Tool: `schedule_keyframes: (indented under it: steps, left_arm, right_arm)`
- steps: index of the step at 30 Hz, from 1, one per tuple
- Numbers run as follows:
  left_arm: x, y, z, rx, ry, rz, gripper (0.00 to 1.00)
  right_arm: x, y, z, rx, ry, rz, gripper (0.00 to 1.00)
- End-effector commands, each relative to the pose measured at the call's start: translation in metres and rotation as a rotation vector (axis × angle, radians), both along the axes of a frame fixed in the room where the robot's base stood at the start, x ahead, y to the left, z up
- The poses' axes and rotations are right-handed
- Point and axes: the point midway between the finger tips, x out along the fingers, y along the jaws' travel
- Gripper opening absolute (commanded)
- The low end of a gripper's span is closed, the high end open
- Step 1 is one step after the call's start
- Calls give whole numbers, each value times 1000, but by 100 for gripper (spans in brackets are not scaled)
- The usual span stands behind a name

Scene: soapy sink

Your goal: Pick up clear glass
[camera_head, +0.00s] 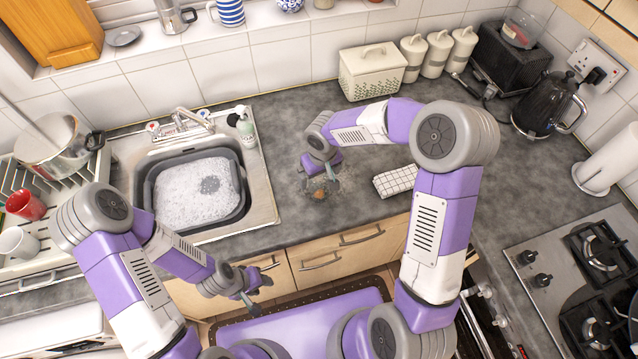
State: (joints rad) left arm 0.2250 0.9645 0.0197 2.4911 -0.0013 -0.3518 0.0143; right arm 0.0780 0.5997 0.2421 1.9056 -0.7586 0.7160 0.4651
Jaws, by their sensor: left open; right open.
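A see-through round thing, apparently the clear glass (341,186), stands on the grey counter to the right of the sink. A small brownish patch (319,194) shows at it; I cannot tell what it is. My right gripper (322,174) is open, pointing down at the glass and covering part of it. I cannot tell whether the fingers touch it. My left gripper (254,297) is open and empty, low in front of the drawers, well away from the glass.
The sink (262,205) holds a grey basin (150,190) of soapy water. A soap bottle (246,128) stands behind it. A checked cloth (396,181) lies right of the glass. A bread bin (372,72), canisters, toaster and black kettle (546,106) line the back. The hob is at the right.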

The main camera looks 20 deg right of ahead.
Motion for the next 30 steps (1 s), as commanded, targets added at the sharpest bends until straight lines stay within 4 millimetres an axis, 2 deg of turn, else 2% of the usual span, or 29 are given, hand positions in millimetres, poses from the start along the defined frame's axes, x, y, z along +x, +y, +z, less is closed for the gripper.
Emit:
schedule_keyframes:
  steps: [3, 10, 27, 30]
  left_arm:
    - [0, 0, 0, 0, -1, 0, 43]
    - [0, 0, 0, 0, -1, 0, 43]
    - [0, 0, 0, 0, -1, 0, 43]
    - [0, 0, 0, 0, -1, 0, 43]
  right_arm:
    - [1, 0, -10, 0, 1, -2, 100]
    - [2, 0, -11, 0, -1, -1, 100]
    - [2, 0, -10, 0, -1, -1, 13]
    - [2, 0, -10, 1, -2, -1, 13]
